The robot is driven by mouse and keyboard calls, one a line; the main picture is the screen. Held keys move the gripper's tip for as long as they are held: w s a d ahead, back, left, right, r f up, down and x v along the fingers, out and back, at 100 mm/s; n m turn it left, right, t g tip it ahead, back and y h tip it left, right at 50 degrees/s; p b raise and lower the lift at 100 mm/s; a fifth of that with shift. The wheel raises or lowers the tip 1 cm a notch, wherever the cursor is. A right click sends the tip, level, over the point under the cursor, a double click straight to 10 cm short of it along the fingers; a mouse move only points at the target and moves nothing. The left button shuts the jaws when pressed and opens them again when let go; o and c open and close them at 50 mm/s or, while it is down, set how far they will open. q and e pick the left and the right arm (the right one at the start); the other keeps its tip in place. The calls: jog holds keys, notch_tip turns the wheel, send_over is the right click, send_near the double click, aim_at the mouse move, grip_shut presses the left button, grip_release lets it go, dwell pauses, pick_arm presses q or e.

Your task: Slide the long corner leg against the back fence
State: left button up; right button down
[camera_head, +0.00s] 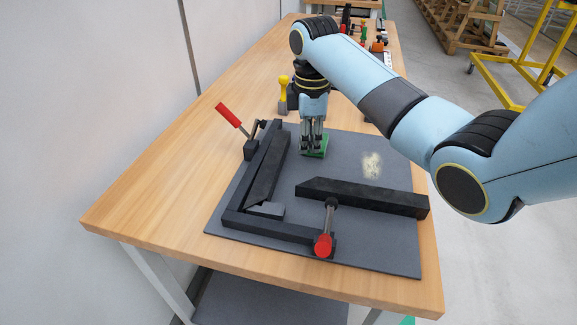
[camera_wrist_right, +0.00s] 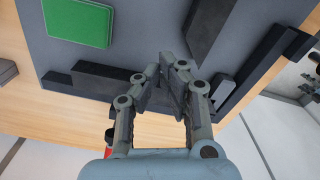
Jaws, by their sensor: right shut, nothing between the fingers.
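A dark leg with a slanted end (camera_head: 360,196) lies across the right half of the grey board (camera_head: 385,245), apart from the fences. A second dark leg (camera_head: 267,168) lies along the inner side of the left fence (camera_head: 268,140), at a slight angle to it. A near fence (camera_head: 270,231) meets the left one at the corner. The first leg looks longer, though perspective makes this unsure. My right gripper (camera_head: 312,151) is shut and empty, pointing down beside a green pad (camera_head: 322,149). In the wrist view its fingertips (camera_wrist_right: 172,66) hold nothing. My left gripper is out of view.
A clamp with a red handle (camera_head: 230,116) stands by the left fence, another (camera_head: 323,244) at the near fence. A small grey block (camera_head: 267,210) sits in the corner. Pale dust (camera_head: 371,165) lies on the board. A yellow-topped bottle (camera_head: 283,80) stands behind.

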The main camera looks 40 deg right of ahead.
aim_at(283, 179)
notch_tip(283, 179, down, 8)
jog(key=shift+r, duration=0.25)
jog(key=shift+w+a+r+p, duration=0.1)
jog(key=shift+w+a+p, duration=0.1)
jog(key=shift+w+a, duration=0.3)
jog(key=shift+w+a+r+p, duration=0.1)
jog(key=shift+w+a+p, duration=0.1)
jog(key=shift+a, duration=0.5)
jog(key=shift+w+a+f, duration=0.1)
jog(key=shift+w+a, duration=0.2)
jog(key=shift+a, duration=0.25)
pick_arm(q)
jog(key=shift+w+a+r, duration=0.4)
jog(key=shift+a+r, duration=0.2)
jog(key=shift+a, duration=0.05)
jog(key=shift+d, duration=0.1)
pick_arm(e)
jog(key=shift+w+a+p, duration=0.3)
jog(key=shift+w+a, duration=0.15)
jog(key=shift+a, duration=0.3)
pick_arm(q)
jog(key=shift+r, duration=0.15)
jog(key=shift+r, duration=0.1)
